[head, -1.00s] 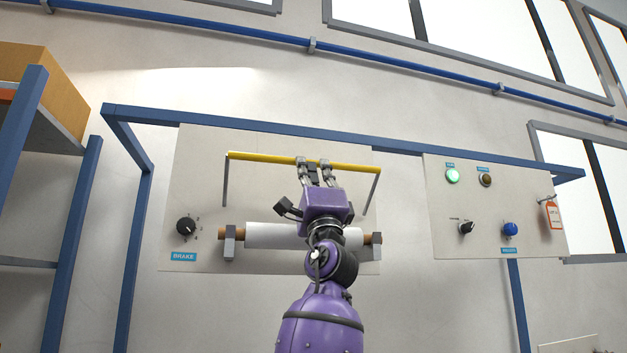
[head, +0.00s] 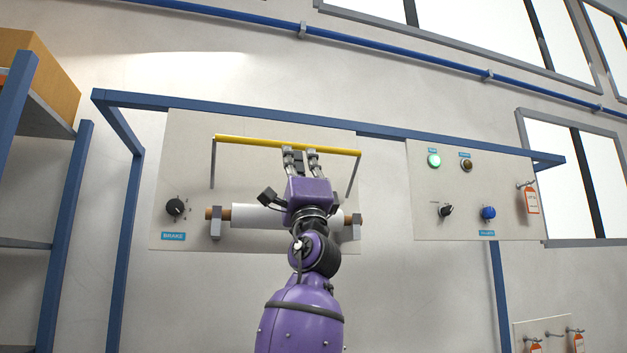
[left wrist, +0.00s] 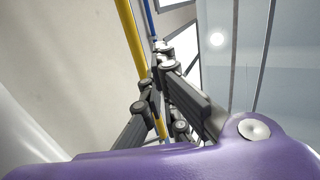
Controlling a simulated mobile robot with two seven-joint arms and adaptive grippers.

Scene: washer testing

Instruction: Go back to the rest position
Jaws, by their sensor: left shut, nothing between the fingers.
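My left gripper (head: 300,150), on the purple arm, is raised in front of the left panel (head: 190,150), its fingertips overlapping the yellow bar (head: 240,141) in the picture. In the left wrist view, my left gripper (left wrist: 160,62) is shut, with nothing seen between its fingers. The yellow bar also shows there (left wrist: 132,40), passing behind the fingers; I cannot tell whether they touch it. My right gripper is not in view.
A white roll (head: 256,217) sits on the left panel, partly behind my gripper, near the brake knob (head: 175,207). The right panel (head: 470,185) has a lit green lamp (head: 434,160) and knobs. A blue frame (head: 390,136) carries both panels. A shelf (head: 45,120) stands at left.

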